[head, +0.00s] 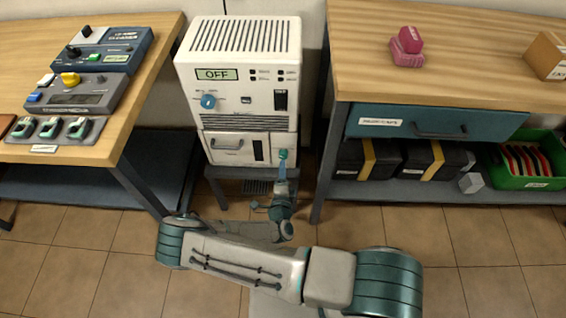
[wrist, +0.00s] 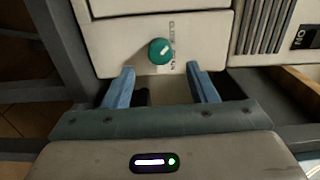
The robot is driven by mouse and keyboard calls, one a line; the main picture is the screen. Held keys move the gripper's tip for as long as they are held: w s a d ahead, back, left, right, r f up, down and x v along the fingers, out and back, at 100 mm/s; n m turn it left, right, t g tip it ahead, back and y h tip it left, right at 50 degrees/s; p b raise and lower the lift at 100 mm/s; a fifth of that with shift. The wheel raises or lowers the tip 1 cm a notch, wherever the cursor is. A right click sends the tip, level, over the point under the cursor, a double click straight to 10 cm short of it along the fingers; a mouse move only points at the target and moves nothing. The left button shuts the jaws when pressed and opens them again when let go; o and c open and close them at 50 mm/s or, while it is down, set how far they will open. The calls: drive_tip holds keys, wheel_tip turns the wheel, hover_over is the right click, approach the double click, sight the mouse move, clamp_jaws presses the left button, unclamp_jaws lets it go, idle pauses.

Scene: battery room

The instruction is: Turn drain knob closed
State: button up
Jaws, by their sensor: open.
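The drain knob (wrist: 160,51) is a round teal knob with a white pointer mark, on the white front panel of the lower unit. Its pointer slants in the wrist view, and small print lies beside it, too small to read. In the head view the knob (head: 283,154) sits at the lower right of the white machine. My gripper (wrist: 159,72) is open, with blue fingers on either side of the knob's line and their tips just short of it in the picture. In the head view my gripper (head: 282,170) is right below the knob; contact cannot be told.
The white machine (head: 240,38) has an OFF display and a blue dial (head: 208,101). It stands between a left bench (head: 130,130) with control boxes and a right bench (head: 440,80) with a blue drawer (head: 440,122). Tiled floor (head: 440,235) is open in front.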

drive_tip(key=s, duration=0.8)
drive_tip(key=shift+s+a, duration=0.15)
drive_tip(key=shift+s, duration=0.2)
drive_tip(key=s+d+r+m+g+h+p, duration=0.1)
drive_tip(key=d+r+m+g+h+p, duration=0.2)
drive_tip(key=d+r+m+g+h, duration=0.8)
drive_tip(key=s+d+r+m+g+h+p, duration=0.15)
drive_tip(key=r+m+g+p, duration=0.3)
drive_tip(key=r+m, duration=1.5)
drive_tip(key=s+d+r+m+y+p, duration=0.1)
drive_tip(key=s+r+m+y+p, duration=0.2)
drive_tip(key=r+m+y, duration=0.3)
drive_tip(key=s+d+r+m+y+p, duration=0.2)
drive_tip(key=s+r+m+y, duration=0.3)
drive_tip(key=r+m, duration=1.2)
drive_tip(key=shift+s+d+r+y+p, duration=0.2)
drive_tip(key=shift+r+y+p, duration=0.35)
drive_tip(key=shift+y, duration=0.5)
drive_tip(key=shift+m, duration=0.25)
